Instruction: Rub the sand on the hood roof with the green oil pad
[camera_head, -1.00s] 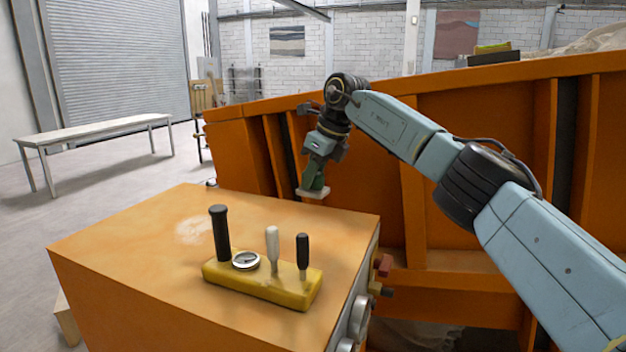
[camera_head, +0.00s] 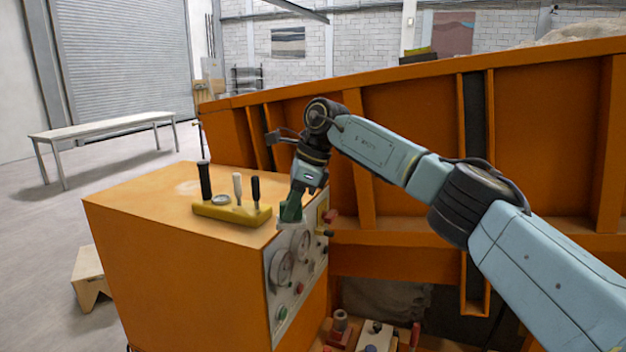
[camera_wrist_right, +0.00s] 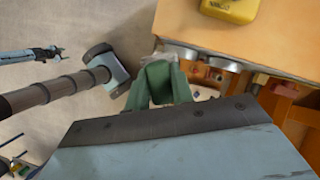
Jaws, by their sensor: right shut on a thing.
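The orange hood (camera_head: 130,215) stands left of centre in the head view. A faint pale sand patch (camera_head: 188,187) lies on its roof, behind the yellow lever block (camera_head: 232,212). My right gripper (camera_head: 293,203) is shut on the green oil pad (camera_head: 290,213) by the roof's right edge, near the dial panel. I cannot tell whether the pad touches the hood. In the right wrist view the pad's green body (camera_wrist_right: 158,84) shows, with a whitish face beyond it, beside the roof edge. A small pale-blue arm end (camera_wrist_right: 52,52) there looks like my left gripper; its jaws are unclear.
The lever block's upright handles (camera_head: 205,180) rise from the roof. The large orange sandbed wall (camera_head: 410,135) stands behind my right arm. A wooden step (camera_head: 90,278) sits on the floor at left.

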